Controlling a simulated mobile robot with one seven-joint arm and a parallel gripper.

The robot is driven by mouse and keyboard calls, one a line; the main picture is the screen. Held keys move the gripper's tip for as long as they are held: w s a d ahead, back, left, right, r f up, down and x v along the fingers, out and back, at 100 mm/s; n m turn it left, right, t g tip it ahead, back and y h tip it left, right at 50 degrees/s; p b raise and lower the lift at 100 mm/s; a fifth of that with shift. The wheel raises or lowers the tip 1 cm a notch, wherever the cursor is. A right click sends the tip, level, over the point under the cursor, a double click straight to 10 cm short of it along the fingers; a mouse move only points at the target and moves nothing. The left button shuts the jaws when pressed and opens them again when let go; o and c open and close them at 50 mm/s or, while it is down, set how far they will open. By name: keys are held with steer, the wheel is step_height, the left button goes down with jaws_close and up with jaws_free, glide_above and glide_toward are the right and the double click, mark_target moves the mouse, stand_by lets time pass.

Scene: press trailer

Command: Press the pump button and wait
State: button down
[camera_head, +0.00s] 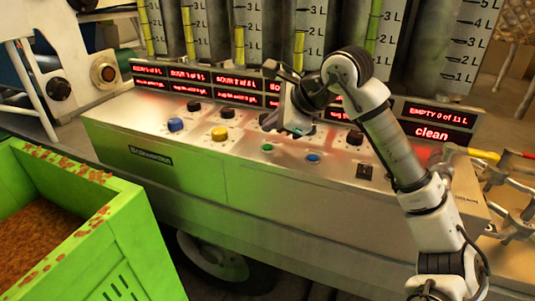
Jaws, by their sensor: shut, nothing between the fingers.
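The control panel (130,118) is a sloped metal top with several buttons and knobs. A blue knob (175,124) and a yellow knob (219,133) stand at its left. A small green button (283,147) and a flat blue button (313,157) lie near the front middle. A black square switch (365,171) is at the right. I cannot tell which of these is the pump button. My gripper (297,130) is shut and empty, low over the middle of the panel, behind the green and blue buttons. It hides part of the panel; contact cannot be told.
Red displays (440,134) line the panel's back; the rightmost reads "EMPTY 0 of 11 L" and "clean". Tall cylinders with litre scales (310,30) rise behind. A green crate (110,225) with brown contents stands at front left. Pipes with a yellow handle (484,155) are at the right.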

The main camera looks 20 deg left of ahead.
steer(key=shift+f+b, duration=0.6)
steer(key=shift+f, duration=0.6)
stand_by(1.1)
steer(key=shift+f+b, duration=0.4)
steer(key=shift+b, duration=0.1)
steer(key=shift+f+b, duration=0.4)
stand_by(0.5)
stand_by(0.3)
steer(key=shift+r+p, duration=0.45)
steer(key=shift+r, duration=0.35)
steer(key=shift+r+p, duration=1.55)
steer(key=shift+r, duration=1)
steer(key=shift+r, duration=0.1)
